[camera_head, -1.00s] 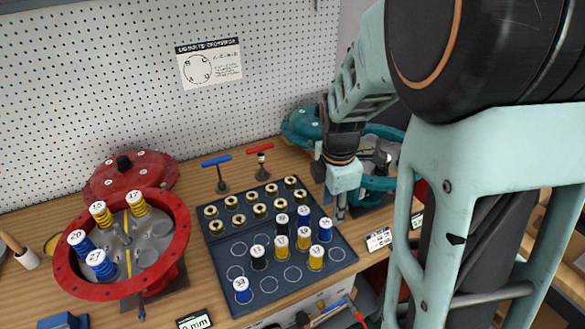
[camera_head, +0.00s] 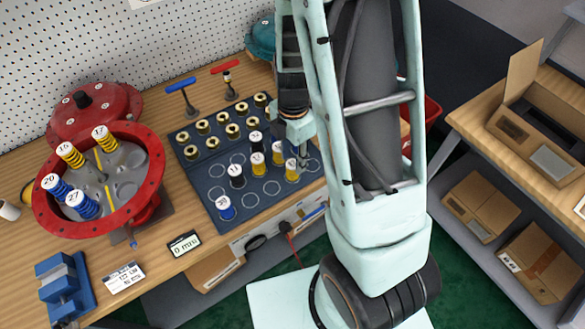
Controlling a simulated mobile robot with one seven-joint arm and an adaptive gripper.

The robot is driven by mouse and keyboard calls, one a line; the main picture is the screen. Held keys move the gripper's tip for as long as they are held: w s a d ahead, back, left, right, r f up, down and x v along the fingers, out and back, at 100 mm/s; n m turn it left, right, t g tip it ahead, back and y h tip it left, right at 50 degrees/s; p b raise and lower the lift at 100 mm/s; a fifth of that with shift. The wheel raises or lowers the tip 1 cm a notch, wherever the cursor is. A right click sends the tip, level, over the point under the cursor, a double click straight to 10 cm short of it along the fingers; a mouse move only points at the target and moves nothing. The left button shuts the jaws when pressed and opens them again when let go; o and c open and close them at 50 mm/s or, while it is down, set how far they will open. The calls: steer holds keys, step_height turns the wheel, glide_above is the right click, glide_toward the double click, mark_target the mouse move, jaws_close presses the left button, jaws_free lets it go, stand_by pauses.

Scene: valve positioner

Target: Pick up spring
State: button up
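Several springs with white numbered caps stand upright on the dark tray (camera_head: 205,168). Near my gripper are a yellow spring (camera_head: 292,171), another yellow spring (camera_head: 279,158) and a third yellow one (camera_head: 257,166). A black spring (camera_head: 236,177) and a blue spring (camera_head: 226,208) stand nearer the tray's front left. My gripper (camera_head: 304,162) points down over the tray's right part, beside the nearest yellow spring. The blue spring seen there earlier is hidden or hard to make out by the gripper. Whether the fingers are open or hold anything is unclear.
A red open housing (camera_head: 157,190) at left holds yellow and blue springs. Brass bushings fill the tray's back rows. Blue (camera_head: 182,86) and red (camera_head: 225,68) T-handle tools stand behind. A blue vise (camera_head: 65,290) sits front left. Boxes (camera_head: 475,205) are on shelves at right.

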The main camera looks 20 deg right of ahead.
mark_target(292, 163)
steer(key=shift+w+f, duration=0.15)
steer(key=shift+f, duration=1.75)
steer(key=shift+c, duration=0.6)
jaws_close()
steer(key=shift+a+r, duration=0.1)
steer(key=shift+r, duration=0.1)
